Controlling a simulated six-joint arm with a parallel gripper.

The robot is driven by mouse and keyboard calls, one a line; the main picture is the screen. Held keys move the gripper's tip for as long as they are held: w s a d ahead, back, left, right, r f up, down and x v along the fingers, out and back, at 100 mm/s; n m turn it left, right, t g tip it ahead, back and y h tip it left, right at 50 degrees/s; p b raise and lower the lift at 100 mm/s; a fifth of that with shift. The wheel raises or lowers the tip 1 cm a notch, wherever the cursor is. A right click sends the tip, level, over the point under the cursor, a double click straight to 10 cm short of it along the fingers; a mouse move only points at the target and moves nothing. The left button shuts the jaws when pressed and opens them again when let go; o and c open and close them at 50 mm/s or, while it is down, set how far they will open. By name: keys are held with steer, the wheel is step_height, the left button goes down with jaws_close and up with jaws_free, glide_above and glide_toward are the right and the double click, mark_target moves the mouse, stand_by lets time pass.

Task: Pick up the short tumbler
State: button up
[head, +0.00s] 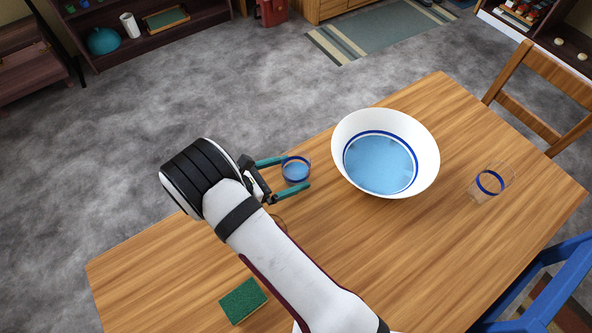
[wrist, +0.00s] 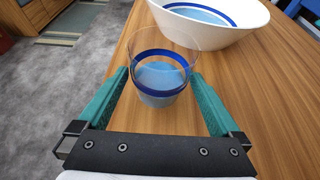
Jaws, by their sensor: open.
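A short clear tumbler (head: 296,170) with a blue band and blue contents stands upright on the wooden table, left of the large bowl. It also shows in the wrist view (wrist: 161,77). My gripper (head: 296,173) is open, with its teal fingers on either side of the tumbler. In the wrist view the gripper (wrist: 160,74) has the tumbler between its fingertips, with a small gap at the left finger; contact at the right finger is hard to tell. Another clear glass with a blue band (head: 490,182) is at the table's right side.
A white bowl (head: 348,128) with blue inside stands close beyond the tumbler. A green sponge (head: 242,301) lies near the front left. A round rim (head: 279,221) is mostly hidden behind my arm. Chairs (head: 535,85) border the right. The table's middle front (head: 410,255) is clear.

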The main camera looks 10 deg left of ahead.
steer(key=shift+x, duration=1.15)
steer(key=c, duration=1.3)
steer(key=shift+r, duration=0.1)
